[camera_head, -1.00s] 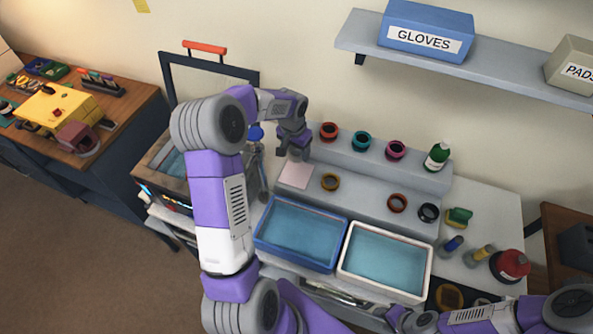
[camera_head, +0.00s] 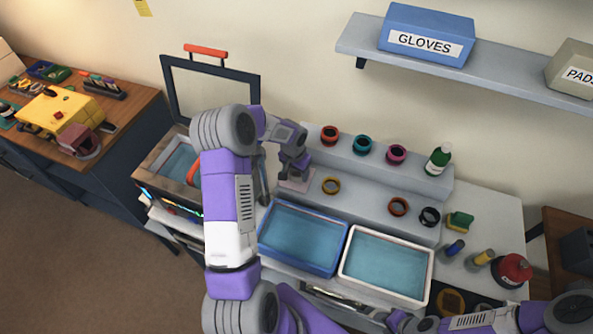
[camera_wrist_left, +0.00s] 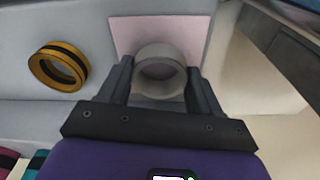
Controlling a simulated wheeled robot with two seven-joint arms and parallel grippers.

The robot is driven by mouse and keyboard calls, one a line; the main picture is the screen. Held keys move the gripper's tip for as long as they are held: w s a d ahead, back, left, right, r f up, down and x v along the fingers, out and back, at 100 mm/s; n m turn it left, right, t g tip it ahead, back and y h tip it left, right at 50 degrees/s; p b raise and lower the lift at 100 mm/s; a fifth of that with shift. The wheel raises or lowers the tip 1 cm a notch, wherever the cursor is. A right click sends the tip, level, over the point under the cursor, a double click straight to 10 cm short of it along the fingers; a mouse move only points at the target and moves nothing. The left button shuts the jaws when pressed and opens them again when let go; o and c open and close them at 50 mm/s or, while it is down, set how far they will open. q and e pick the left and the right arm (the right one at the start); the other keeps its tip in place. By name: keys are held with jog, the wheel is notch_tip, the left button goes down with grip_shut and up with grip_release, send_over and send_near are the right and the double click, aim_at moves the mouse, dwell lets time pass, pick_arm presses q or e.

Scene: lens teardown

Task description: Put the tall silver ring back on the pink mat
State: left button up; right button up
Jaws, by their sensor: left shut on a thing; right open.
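The tall silver ring (camera_wrist_left: 160,72) is between the fingers of my left gripper (camera_wrist_left: 158,84) in the left wrist view. The gripper is shut on it. The pink mat (camera_wrist_left: 125,35) lies behind the ring, which overlaps its lower middle. I cannot tell whether the ring touches the mat. In the head view my left gripper (camera_head: 291,175) is low over the pink mat (camera_head: 305,184) and hides much of it; the ring is not clear there. My right gripper (camera_head: 375,312) is open at the bottom edge, small and partly hidden.
A yellow-brown ring (camera_head: 331,186) stands right of the mat; it also shows in the left wrist view (camera_wrist_left: 58,66). Red (camera_head: 330,135), teal (camera_head: 362,145) and magenta (camera_head: 396,154) rings stand on the upper step. Blue (camera_head: 343,243) and white (camera_head: 431,270) trays lie in front.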

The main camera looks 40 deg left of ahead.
pick_arm(q)
jog(key=shift+f, duration=0.25)
jog(key=o, duration=1)
jog(key=shift+o, duration=0.2)
jog(key=shift+r, duration=0.1)
notch_tip(320, 180, up, 12)
jog(key=s, duration=0.1)
jog(key=shift+s+r+p, duration=0.15)
jog(key=shift+s+p, duration=0.1)
jog(key=shift+p, duration=0.05)
jog(key=shift+d, duration=0.1)
jog(key=f, duration=0.4)
jog(key=w+f, duration=0.1)
jog(key=f, duration=0.3)
jog(key=f+b, duration=0.1)
jog(key=f, duration=0.3)
jog(key=shift+w+f, duration=0.25)
jog(key=shift+f, duration=0.15)
jog(key=shift+r+p, duration=0.3)
jog(key=shift+r, duration=1.65)
